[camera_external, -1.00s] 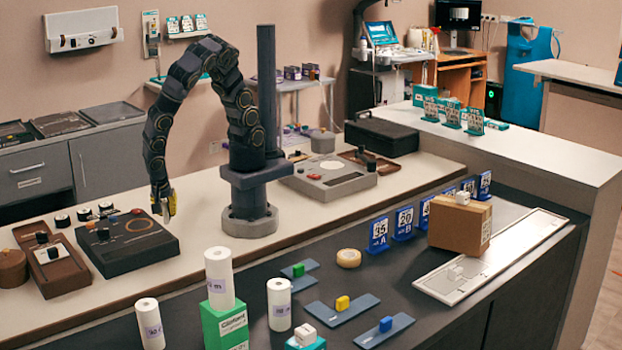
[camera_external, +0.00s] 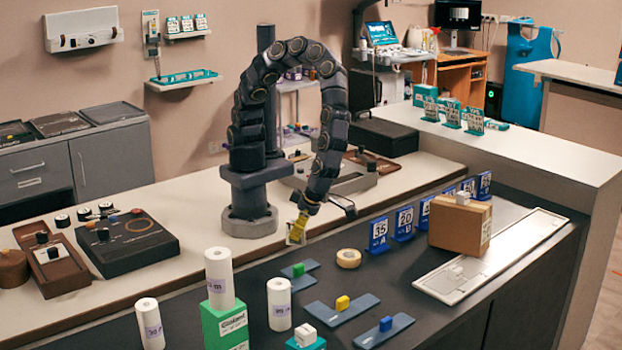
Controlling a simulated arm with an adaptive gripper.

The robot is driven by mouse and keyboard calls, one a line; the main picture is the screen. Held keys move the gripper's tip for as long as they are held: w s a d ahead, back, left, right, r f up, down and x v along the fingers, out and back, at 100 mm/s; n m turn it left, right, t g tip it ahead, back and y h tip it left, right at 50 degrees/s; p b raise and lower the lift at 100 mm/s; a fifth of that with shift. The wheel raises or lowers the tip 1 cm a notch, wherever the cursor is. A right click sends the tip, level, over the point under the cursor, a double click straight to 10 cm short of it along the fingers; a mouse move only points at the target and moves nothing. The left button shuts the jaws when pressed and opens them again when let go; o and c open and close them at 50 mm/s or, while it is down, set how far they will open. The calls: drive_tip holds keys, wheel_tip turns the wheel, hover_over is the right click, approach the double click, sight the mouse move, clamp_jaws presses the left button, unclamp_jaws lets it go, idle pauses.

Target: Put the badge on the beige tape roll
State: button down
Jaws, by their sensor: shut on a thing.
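My gripper (camera_external: 299,224) hangs down at the front edge of the pale counter, left of the blue number signs. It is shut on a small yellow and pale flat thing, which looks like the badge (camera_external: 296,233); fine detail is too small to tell. The beige tape roll (camera_external: 348,259) lies flat on the dark counter, to the right of and a little nearer than my gripper. The badge is apart from the roll, and nothing lies on top of the roll.
Blue-grey plates with small coloured blocks (camera_external: 342,303) lie in front. White rolls (camera_external: 281,304) and a green box (camera_external: 224,325) stand at front left.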

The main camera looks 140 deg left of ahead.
sight(345, 255)
drive_tip(key=a+n+t+h, duration=0.2)
drive_tip(key=a+n, duration=0.4)
drive_tip(key=a, duration=1)
drive_tip(key=shift+y, duration=0.3)
drive_tip(key=shift+w+a+f, duration=0.1)
drive_tip(key=shift+a+f, duration=0.05)
drive_tip(key=shift+f, duration=1.2)
drive_tip(key=shift+w+a+f, duration=0.15)
drive_tip(key=shift+f, duration=1.2)
drive_tip(key=shift+w+a+f, duration=0.1)
drive_tip(key=shift+a+f, duration=0.05)
drive_tip(key=shift+f, duration=1.2)
drive_tip(key=shift+f, duration=0.15)
drive_tip(key=c, duration=1.2)
unclamp_jaws()
drive_tip(key=shift+o, duration=0.2)
